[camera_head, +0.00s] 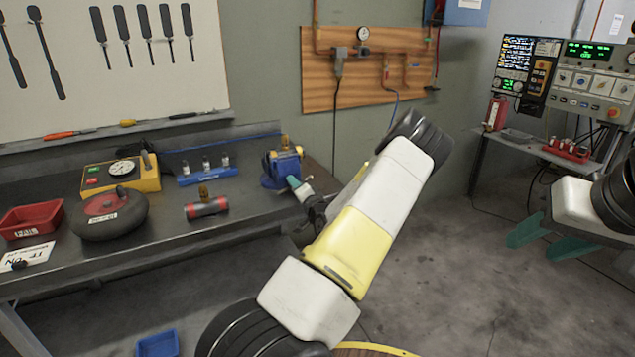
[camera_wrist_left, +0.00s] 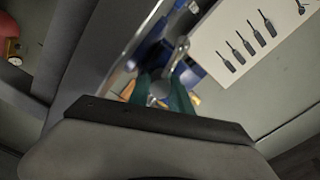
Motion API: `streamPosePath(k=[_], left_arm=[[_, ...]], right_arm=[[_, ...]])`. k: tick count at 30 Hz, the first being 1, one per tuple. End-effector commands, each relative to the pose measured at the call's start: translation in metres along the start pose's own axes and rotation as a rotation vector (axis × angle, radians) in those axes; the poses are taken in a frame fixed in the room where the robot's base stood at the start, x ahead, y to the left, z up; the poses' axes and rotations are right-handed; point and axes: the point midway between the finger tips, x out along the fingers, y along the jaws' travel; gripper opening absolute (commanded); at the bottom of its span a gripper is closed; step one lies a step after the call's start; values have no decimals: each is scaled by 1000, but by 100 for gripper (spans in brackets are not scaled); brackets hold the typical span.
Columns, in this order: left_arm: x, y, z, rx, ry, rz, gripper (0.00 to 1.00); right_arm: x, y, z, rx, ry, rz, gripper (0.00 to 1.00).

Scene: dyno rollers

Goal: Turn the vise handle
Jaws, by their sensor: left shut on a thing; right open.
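The blue vise (camera_head: 282,166) stands at the right end of the workbench, with a brass-coloured part on top. My left gripper (camera_head: 295,185), with teal fingers, is at the vise's front right side. In the left wrist view my left gripper (camera_wrist_left: 162,92) is shut on a grey metal piece, which looks like the vise handle (camera_wrist_left: 158,88). The blue vise body (camera_wrist_left: 190,74) shows just beyond the fingers. The handle is mostly hidden by the fingers in both views. My right gripper (camera_head: 534,245) is open and empty, over the floor at the right, away from the bench.
A control panel (camera_head: 590,85) stands at the right.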

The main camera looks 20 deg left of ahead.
Motion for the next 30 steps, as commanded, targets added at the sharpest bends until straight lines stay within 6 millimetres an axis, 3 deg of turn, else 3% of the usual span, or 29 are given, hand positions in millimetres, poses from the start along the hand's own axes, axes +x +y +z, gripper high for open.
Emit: streamPosePath(k=[22, 23, 25, 26, 30], left_arm=[[-1, 2, 0, 88, 0, 4, 0], [-1, 2, 0, 88, 0, 4, 29], [-1, 2, 0, 87, 0, 4, 42], [-1, 2, 0, 87, 0, 3, 47], [-1, 1, 0, 86, 0, 2, 47]], right_arm=[[0, 0, 0, 0, 0, 0, 46], [0, 0, 0, 0, 0, 0, 46], [0, 0, 0, 0, 0, 0, 46], [0, 0, 0, 0, 0, 0, 46], [0, 0, 0, 0, 0, 0, 46]])
